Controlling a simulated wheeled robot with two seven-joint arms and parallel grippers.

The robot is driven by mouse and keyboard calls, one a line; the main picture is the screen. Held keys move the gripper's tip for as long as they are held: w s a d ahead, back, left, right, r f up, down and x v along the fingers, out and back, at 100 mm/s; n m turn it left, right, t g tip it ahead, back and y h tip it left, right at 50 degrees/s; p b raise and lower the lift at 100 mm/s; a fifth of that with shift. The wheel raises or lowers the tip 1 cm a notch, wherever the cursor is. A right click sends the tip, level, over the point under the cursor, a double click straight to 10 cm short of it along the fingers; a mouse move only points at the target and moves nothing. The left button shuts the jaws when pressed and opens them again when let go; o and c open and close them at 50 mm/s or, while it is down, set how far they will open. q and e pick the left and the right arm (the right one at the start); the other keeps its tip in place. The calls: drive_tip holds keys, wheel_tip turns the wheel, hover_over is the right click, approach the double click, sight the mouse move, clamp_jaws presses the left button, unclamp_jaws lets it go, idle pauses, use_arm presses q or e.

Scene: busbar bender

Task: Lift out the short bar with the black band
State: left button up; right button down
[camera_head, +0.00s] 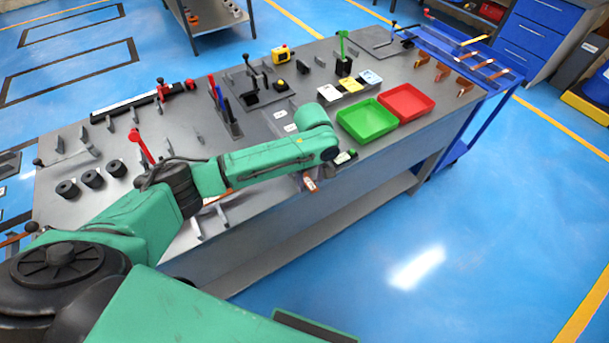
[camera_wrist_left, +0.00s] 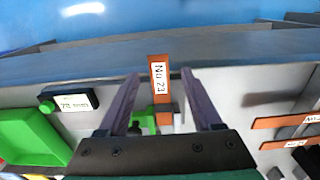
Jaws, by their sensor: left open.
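A copper bar with a white label (camera_wrist_left: 159,80) lies between the fingers of my left gripper (camera_wrist_left: 161,88) in the left wrist view. The fingers are open, one on each side, with gaps to the bar. In the head view an orange bar end with a white label (camera_head: 310,184) shows at the bench's front edge, below the end of my left arm, which hides most of the gripper. Two more copper bars lie at the right of the wrist view, one here (camera_wrist_left: 279,122). My right gripper is not in view.
A small display with a green button (camera_wrist_left: 70,101) sits left of the gripper. A green tray (camera_head: 368,121) and a red tray (camera_head: 405,103) stand right of my arm. Several upright tools and black cylinders (camera_head: 91,179) occupy the grey bench. Open floor lies in front.

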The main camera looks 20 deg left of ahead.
use_arm(q)
drive_tip(key=shift+f, duration=0.1)
idle(0.3)
clamp_jaws()
wheel_tip(320, 180, up, 13)
drive_tip(key=b, duration=0.2)
wheel_tip(320, 180, up, 8)
drive_tip(key=p, duration=0.2)
hover_over(311, 184)
drive_tip(key=shift+s+f, duration=0.1)
drive_tip(key=shift+f, duration=0.1)
